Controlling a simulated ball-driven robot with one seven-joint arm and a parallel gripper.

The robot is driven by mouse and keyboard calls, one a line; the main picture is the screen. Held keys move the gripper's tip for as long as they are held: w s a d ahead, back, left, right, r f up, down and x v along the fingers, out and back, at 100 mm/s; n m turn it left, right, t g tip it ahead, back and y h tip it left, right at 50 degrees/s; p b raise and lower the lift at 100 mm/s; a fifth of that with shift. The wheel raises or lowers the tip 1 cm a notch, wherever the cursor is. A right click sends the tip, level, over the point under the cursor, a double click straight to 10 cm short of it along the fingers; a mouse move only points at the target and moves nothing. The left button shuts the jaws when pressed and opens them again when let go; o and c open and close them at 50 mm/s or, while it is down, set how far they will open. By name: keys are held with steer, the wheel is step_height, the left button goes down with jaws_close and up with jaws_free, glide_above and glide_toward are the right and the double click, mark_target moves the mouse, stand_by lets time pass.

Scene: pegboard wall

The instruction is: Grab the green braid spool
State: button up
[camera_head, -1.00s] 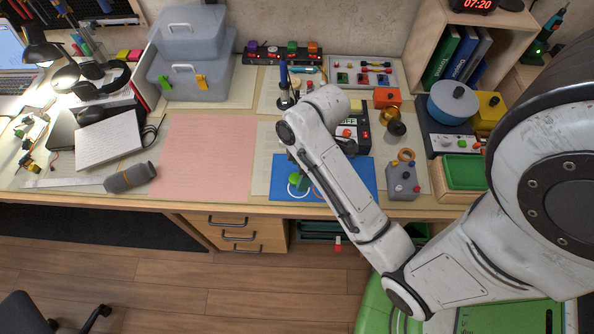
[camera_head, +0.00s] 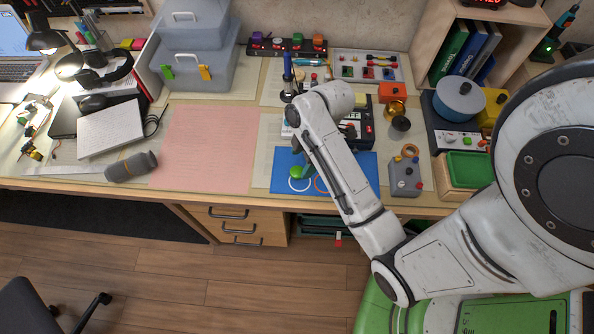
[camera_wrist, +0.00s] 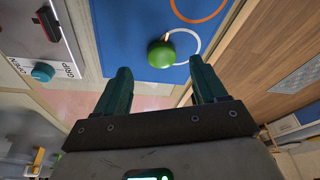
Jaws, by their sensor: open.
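The green braid spool (camera_wrist: 161,54) looks like a small rounded green thing at the edge of a white ring on the blue mat (camera_wrist: 125,30). In the head view my arm hides most of the gripper.
An orange ring (camera_head: 321,185) is beside the white one. A grey box with knobs (camera_head: 405,180) stands right of the mat, near a green tray (camera_head: 466,172). A dark device (camera_head: 367,118) stands behind. The pink sheet (camera_head: 205,145) at left is clear.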

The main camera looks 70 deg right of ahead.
mark_target(298, 171)
steer(key=shift+x, duration=1.85)
steer(key=shift+s+a, duration=0.1)
steer(key=shift+a, duration=0.05)
steer(key=shift+c, duration=0.5)
steer(key=c, duration=1)
